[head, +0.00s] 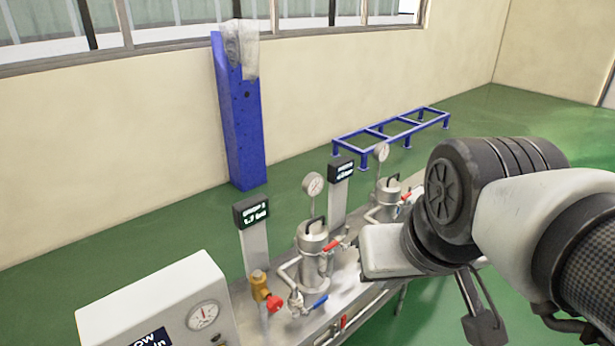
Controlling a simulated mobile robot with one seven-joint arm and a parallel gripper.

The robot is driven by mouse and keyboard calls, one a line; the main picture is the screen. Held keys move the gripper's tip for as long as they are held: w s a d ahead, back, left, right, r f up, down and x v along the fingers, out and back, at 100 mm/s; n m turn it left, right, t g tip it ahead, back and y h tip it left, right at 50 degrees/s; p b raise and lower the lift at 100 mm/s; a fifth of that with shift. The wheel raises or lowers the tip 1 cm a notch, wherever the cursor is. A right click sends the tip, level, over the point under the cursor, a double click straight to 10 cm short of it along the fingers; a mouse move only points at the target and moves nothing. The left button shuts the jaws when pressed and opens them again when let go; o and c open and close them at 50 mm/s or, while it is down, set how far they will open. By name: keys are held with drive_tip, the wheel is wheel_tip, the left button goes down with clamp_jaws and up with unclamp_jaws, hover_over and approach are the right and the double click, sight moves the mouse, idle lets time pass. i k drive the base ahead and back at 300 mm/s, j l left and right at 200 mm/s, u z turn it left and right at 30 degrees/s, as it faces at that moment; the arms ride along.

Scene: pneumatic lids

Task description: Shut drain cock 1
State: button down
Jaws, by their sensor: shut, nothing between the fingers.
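The nearer steel pot (313,243) stands on the bench with a black lid handle and a round gauge (313,184). Low beside it is a small cock with a blue lever (318,303). A red lever (332,247) sits higher on its right side. No label shows which of these is drain cock 1, and the lever positions are too small to read surely. My gripper (484,326) is at the lower right, shut and empty, well right of the nearer pot and apart from its levers. My arm hides part of the bench's right end.
A brass valve with a red knob (274,302) and a white box with a gauge (203,316) stand at the left. A second pot (388,197) stands farther back. Displays (251,211) rise on posts behind. A blue column (240,125) and low blue frame (392,130) stand beyond.

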sight(343, 321)
drive_tip(key=i+l+u, duration=0.25)
drive_tip(key=l+u, duration=0.25)
drive_tip(key=i+l+u, duration=0.1)
drive_tip(key=l+u, duration=0.15)
drive_tip(key=l, duration=0.25)
drive_tip(key=k, duration=0.3)
drive_tip(key=k+j+z, duration=0.1)
drive_tip(key=j, duration=0.2)
